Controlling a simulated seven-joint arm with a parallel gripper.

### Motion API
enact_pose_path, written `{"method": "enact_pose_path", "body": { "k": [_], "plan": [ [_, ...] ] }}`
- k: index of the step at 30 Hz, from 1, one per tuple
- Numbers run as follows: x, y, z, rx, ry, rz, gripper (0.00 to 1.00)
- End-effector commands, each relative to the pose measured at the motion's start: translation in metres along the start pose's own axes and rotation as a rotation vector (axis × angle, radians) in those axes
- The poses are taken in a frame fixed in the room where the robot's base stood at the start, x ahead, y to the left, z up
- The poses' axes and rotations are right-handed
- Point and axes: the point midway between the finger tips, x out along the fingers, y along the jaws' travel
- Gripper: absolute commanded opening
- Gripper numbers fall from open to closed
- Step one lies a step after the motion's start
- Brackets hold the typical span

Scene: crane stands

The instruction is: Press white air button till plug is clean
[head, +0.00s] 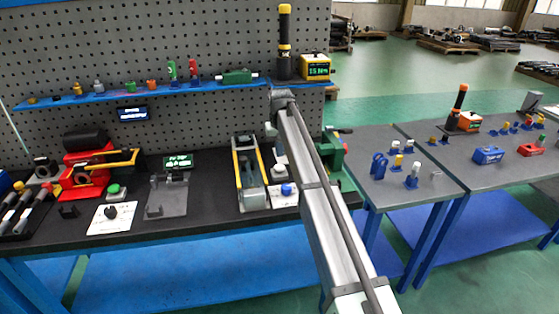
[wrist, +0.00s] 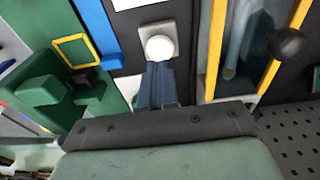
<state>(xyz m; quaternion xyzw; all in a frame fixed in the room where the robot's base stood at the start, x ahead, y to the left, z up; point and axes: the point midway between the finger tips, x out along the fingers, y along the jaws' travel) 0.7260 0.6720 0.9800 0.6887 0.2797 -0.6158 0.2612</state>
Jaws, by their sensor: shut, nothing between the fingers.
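The round white button (wrist: 159,48) sits on a square grey plate in the wrist view. My gripper (wrist: 158,68) is shut and empty. Its fingertips lie just at the near edge of the button in the picture; I cannot tell whether they touch it. In the head view my arm covers much of this area, and a white part (head: 279,170) shows just left of the arm. Beside the button is a yellow-railed fixture (head: 249,175) with a grey cylindrical part (wrist: 240,42) inside it. I cannot tell whether that part is the plug or how clean it is.
A blue button (head: 286,189) on a white plate stands in front of the white part. A green vise-like device (wrist: 52,90) is on the other side. A red machine (head: 88,165) and a green button (head: 113,189) are farther left. A pegboard with a blue shelf (head: 205,88) stands behind.

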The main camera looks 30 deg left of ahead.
Motion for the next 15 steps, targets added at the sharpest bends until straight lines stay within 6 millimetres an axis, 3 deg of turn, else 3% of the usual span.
{"method": "enact_pose_path", "body": {
  "k": [6,15],
  "plan": [
    [-0.043,0.0,-0.002,0.0,0.002,0.0,0.0],
    [-0.074,0.0,-0.002,0.0,0.001,0.0,0.0]
  ]
}}
